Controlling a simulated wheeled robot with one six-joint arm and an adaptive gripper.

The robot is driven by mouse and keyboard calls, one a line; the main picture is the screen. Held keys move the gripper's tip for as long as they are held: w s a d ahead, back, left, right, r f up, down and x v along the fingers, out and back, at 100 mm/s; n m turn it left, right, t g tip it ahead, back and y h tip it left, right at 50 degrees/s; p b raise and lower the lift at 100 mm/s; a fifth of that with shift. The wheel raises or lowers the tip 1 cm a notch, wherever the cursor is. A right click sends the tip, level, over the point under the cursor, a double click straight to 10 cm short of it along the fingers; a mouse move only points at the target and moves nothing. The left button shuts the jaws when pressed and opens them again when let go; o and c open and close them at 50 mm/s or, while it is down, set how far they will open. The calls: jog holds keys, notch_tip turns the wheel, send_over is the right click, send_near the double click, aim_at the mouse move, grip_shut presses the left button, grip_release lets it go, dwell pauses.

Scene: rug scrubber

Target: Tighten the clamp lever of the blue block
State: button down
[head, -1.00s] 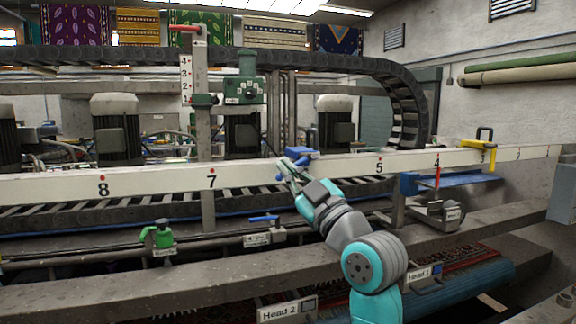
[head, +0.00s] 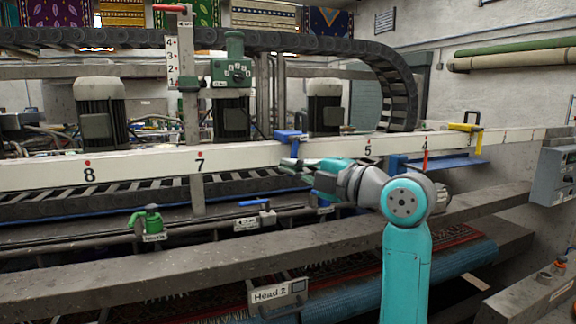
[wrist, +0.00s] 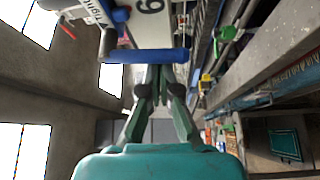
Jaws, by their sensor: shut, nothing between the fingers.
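The blue block (head: 289,135) sits on the white numbered rail (head: 130,166), between the 7 and 5 marks. Its blue clamp lever (head: 294,151) hangs at the front of the rail. In the wrist view the lever (wrist: 146,56) is a blue bar lying across the picture, beside a white label reading "Tight" (wrist: 96,12). My gripper (head: 287,162) is shut and empty, just below the block at the lever. In the wrist view the fingertips reach the bar, which partly hides them. I cannot tell whether they touch it.
A yellow clamp (head: 474,136) and a red pointer (head: 425,152) are on the rail to the right. A green valve (head: 149,222) and a small blue-handled valve (head: 262,213) stand below the rail. Concrete beams (head: 150,275) run across the front.

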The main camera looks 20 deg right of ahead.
jog(key=shift+d+f, duration=0.1)
jog(key=shift+d, duration=0.3)
dwell(0.5)
jog(key=s+d, duration=0.1)
jog(key=s, duration=0.8)
jog(key=shift+s, duration=0.2)
dwell(0.6)
